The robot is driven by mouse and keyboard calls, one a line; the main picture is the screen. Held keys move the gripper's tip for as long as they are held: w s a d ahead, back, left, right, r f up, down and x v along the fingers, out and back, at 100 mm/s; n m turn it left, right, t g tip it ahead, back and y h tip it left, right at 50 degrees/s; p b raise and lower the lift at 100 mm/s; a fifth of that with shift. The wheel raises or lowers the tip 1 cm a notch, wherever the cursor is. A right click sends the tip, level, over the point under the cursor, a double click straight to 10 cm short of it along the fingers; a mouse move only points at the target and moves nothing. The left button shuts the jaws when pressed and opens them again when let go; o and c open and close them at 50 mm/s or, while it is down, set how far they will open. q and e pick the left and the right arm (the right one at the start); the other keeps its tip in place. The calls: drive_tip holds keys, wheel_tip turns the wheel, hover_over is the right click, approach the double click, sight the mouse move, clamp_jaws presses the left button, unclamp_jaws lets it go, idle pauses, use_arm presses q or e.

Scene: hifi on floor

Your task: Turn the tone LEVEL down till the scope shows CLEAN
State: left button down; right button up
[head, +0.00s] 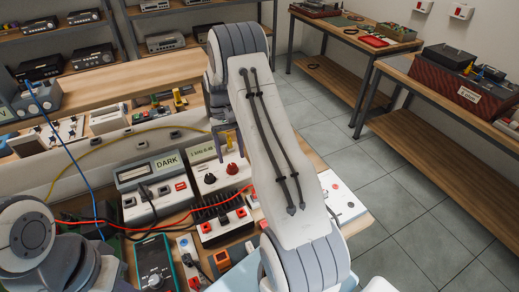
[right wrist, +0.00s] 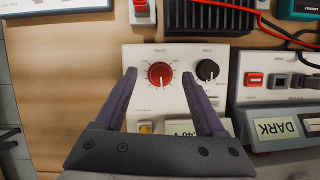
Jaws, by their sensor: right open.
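The tone box (right wrist: 180,108) is a cream unit with a red LEVEL knob (right wrist: 160,75) and a black knob (right wrist: 207,70). In the head view the red knob (head: 232,168) sits right of the black one (head: 210,178). My right gripper (right wrist: 159,76) is open, its fingertips on either side of the red knob with gaps showing. In the head view this gripper (head: 228,150) is just above the knob, partly behind my arm. The scope (head: 145,172) stands left of the tone box, and its screen reads DARK (right wrist: 277,129). My left gripper is out of view.
A black finned unit (head: 215,205) with red parts stands in front of the tone box. A red cable (head: 85,222) and a blue cable (head: 75,170) cross the left side. A green meter (head: 154,262) lies nearer. Bare wood shows beside the tone box (right wrist: 75,90).

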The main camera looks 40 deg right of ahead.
drive_tip(key=s+d+r+b, duration=0.2)
drive_tip(key=s+d+r, duration=0.4)
drive_tip(key=s, duration=0.3)
drive_tip(key=shift+s+d+r, duration=0.15)
drive_tip(key=shift+s+r, duration=0.1)
drive_tip(key=shift+s, duration=0.05)
drive_tip(key=s+a+r+n+t+h, duration=0.1)
drive_tip(key=a+r+n, duration=0.2)
drive_tip(key=a, duration=0.8)
drive_tip(key=s+a+r+n+t+h, duration=0.1)
drive_tip(key=a+r+n, duration=0.15)
drive_tip(key=a, duration=0.85)
drive_tip(key=s+a+n+t+y, duration=0.1)
drive_tip(key=s+a+n, duration=0.5)
drive_tip(key=s+a, duration=0.6)
drive_tip(key=s+t, duration=0.1)
drive_tip(key=s, duration=0.1)
drive_tip(key=shift+s+f, duration=0.2)
drive_tip(key=shift+s, duration=0.1)
drive_tip(key=shift+a, duration=0.2)
idle(2.7)
